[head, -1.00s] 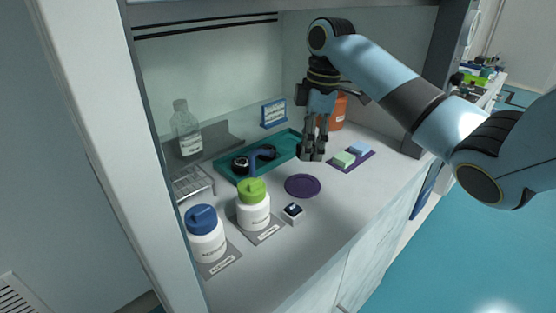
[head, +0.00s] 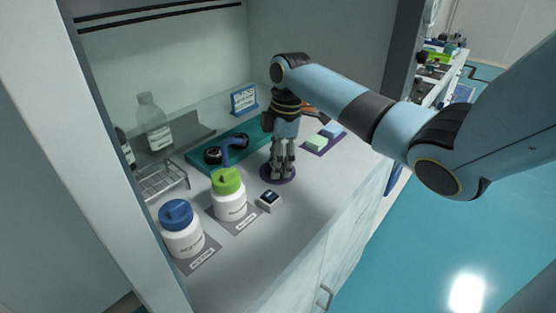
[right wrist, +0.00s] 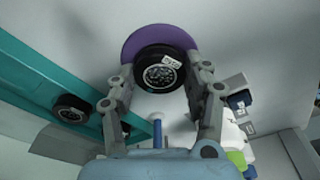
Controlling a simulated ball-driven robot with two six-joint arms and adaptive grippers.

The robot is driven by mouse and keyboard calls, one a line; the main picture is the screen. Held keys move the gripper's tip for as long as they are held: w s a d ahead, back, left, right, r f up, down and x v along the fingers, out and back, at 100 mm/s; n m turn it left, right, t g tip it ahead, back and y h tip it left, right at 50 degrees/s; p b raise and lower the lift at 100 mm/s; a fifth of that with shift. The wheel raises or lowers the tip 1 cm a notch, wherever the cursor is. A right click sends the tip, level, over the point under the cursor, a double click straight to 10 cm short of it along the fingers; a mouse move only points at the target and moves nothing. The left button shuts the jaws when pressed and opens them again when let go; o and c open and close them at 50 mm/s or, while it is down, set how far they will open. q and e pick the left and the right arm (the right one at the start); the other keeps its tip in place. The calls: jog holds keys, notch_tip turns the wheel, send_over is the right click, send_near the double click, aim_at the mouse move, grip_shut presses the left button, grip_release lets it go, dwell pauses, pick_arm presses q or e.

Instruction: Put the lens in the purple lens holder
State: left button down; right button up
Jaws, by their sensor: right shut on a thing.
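My right gripper (head: 281,176) points down over the purple lens holder (head: 265,172), a flat round disc on the bench. In the right wrist view the right gripper (right wrist: 168,88) is shut on a round black lens (right wrist: 158,72) with a small white label. The purple holder (right wrist: 142,35) shows as a rim behind the lens, mostly hidden by it. I cannot tell whether the lens touches the holder or is just above it. In the head view the lens is hidden between the fingers. My left gripper is not in view.
A teal tray (head: 205,161) with another black round piece (head: 212,155) and a blue item (head: 229,150) lies behind.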

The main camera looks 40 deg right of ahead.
jog(key=o, duration=1.2)
jog(key=shift+f, duration=0.1)
jog(key=shift+c, duration=0.2)
notch_tip(320, 180, up, 12)
jog(key=d, duration=0.1)
jog(key=shift+s+d, duration=0.15)
jog(key=shift+s, duration=0.25)
